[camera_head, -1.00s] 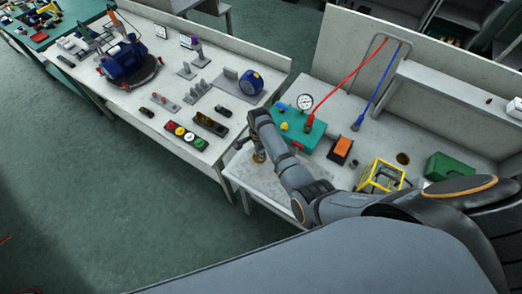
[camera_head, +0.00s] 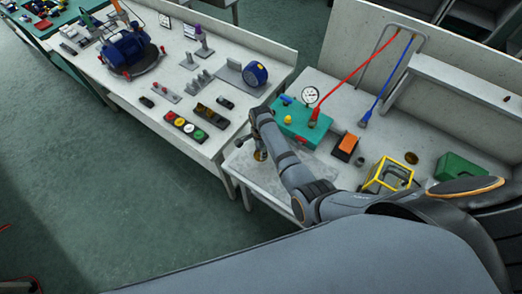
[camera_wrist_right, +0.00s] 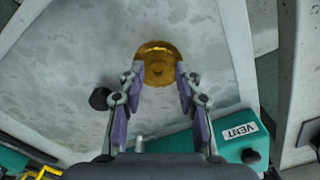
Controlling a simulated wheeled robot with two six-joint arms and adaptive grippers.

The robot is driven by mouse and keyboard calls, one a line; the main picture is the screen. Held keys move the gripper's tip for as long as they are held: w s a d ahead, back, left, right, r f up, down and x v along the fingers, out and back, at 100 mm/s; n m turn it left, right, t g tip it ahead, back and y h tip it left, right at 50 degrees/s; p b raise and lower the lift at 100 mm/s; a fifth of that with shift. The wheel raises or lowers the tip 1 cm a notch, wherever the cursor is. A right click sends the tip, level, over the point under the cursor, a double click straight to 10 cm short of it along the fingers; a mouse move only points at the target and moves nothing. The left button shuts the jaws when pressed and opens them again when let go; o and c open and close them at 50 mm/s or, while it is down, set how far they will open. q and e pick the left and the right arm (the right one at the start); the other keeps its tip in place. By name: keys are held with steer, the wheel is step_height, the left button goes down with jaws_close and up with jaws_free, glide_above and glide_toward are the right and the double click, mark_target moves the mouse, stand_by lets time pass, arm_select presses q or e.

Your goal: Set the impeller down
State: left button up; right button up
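The impeller is a round, brass-coloured disc (camera_wrist_right: 158,55) with a raised hub, seen from above in the right wrist view. My right gripper (camera_wrist_right: 160,70) has a fingertip against each side of it, so it looks shut on the impeller. In the head view the right gripper (camera_head: 258,143) points down over the pale bench, with the brass impeller (camera_head: 260,155) showing just below it. I cannot tell whether the impeller touches the bench top. My left gripper is not in view.
A teal pump box (camera_head: 300,121) with a gauge (camera_head: 310,95) stands close behind the right gripper. An orange-topped block (camera_head: 347,144), a yellow frame (camera_head: 388,176) and a green bin (camera_head: 460,167) stand to the right.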

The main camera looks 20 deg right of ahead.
step_height(320, 180, up, 8)
steer(key=p, duration=0.7)
steer(key=shift+p, duration=0.4)
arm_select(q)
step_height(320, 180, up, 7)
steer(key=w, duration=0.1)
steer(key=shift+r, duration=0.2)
arm_select(e)
steer(key=shift+r, duration=2.2)
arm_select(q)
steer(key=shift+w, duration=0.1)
